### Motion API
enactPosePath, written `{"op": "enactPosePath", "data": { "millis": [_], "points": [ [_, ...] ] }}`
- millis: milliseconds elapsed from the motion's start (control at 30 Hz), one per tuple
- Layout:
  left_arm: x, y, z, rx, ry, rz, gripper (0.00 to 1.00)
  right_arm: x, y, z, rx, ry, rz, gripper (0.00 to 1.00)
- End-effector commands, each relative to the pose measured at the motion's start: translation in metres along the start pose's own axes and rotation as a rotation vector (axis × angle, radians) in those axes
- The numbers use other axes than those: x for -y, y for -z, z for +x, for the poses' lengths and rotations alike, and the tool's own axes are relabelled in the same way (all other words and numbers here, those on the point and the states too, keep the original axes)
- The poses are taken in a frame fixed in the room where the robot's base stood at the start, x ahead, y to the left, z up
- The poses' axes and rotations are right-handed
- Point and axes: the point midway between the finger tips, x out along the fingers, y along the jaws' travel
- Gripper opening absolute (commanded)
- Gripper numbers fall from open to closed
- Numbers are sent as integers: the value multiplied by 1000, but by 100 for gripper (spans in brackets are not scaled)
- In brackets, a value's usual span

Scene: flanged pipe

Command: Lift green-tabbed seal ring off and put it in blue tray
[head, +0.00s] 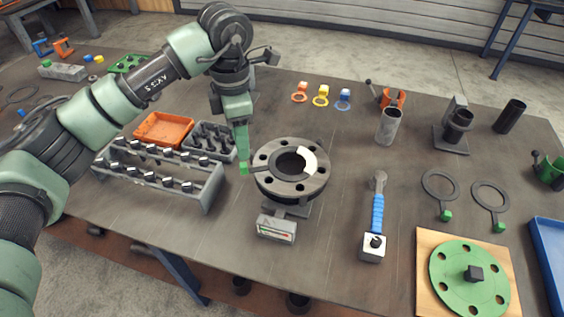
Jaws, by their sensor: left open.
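A dark flanged pipe (262,178) stands on the table, its bolt holes open and a white patch showing in its bore. A green tab (244,168) sticks out at the flange's left edge. The seal ring it belongs to is hard to tell from the dark flange face. My left gripper (242,153) points down right above the tab, open. Whether its fingers touch the tab is unclear. The blue tray (545,262) is at the right edge, partly cut off. My right gripper is not in view.
Two loose green-tabbed rings (427,180) (478,200) lie to the right. A bolt rack (212,188) and an orange bin (163,128) stand left. A small gauge block (277,229) sits before the flange.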

Motion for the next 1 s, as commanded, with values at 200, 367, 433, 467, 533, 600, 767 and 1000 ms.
{"op": "enactPosePath", "data": {
  "millis": [200,367,433,467,533,600,767,1000],
  "points": [
    [0,-1,10,-2,3,72,44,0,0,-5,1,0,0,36],
    [0,-2,27,-2,4,71,44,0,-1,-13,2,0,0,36],
    [-1,-2,36,-2,4,70,44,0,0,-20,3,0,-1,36],
    [0,-2,40,-3,6,70,44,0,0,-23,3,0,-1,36],
    [-1,-4,51,-2,6,69,44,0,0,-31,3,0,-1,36],
    [-2,-4,62,-1,3,69,44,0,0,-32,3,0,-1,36],
    [-2,-4,75,-1,0,69,44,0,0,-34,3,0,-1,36],
    [-2,-4,76,0,-1,69,35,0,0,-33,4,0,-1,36]
  ]
}}
